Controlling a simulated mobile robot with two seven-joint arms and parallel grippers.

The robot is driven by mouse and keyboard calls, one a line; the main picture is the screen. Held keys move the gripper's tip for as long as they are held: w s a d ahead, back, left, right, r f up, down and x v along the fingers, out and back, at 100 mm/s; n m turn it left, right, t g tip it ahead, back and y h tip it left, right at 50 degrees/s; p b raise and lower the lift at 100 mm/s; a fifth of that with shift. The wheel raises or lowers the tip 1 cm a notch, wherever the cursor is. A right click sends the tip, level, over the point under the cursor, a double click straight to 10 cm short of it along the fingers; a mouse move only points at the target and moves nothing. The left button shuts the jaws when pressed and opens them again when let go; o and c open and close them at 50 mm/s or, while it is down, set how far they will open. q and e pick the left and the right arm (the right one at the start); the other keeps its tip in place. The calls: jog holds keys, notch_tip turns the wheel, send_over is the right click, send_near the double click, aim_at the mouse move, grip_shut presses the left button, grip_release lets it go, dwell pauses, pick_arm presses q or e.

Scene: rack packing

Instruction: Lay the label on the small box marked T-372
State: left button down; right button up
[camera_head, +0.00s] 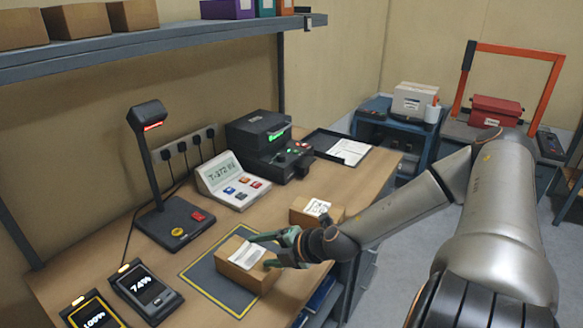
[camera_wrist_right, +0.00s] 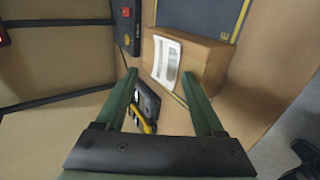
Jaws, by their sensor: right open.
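A small brown cardboard box (camera_head: 262,277) sits on the dark mat with the yellow border. A white label (camera_head: 243,252) lies on its top. In the right wrist view the box (camera_wrist_right: 205,62) is just beyond the fingertips, with the printed label (camera_wrist_right: 166,60) near its left edge. My right gripper (camera_head: 266,250) is open beside the box's right end, its fingers reaching toward the label. The wrist view shows nothing between its fingers (camera_wrist_right: 159,77). A second brown box (camera_head: 303,215) with a white marked paper stands behind; its marking is too small to read. My left gripper is not in view.
The mat (camera_head: 207,272) lies on the wooden bench. A scanner stand (camera_head: 172,222), a display unit (camera_head: 232,182) reading T-372 and a black printer (camera_head: 258,135) line the back. Two handheld devices (camera_head: 150,290) lie at front left. A shelf (camera_head: 150,42) hangs above.

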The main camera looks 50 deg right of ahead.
jog(key=a+v, duration=0.1)
jog(key=v, duration=1)
jog(key=shift+d+r, duration=0.2)
jog(key=shift+d, duration=0.2)
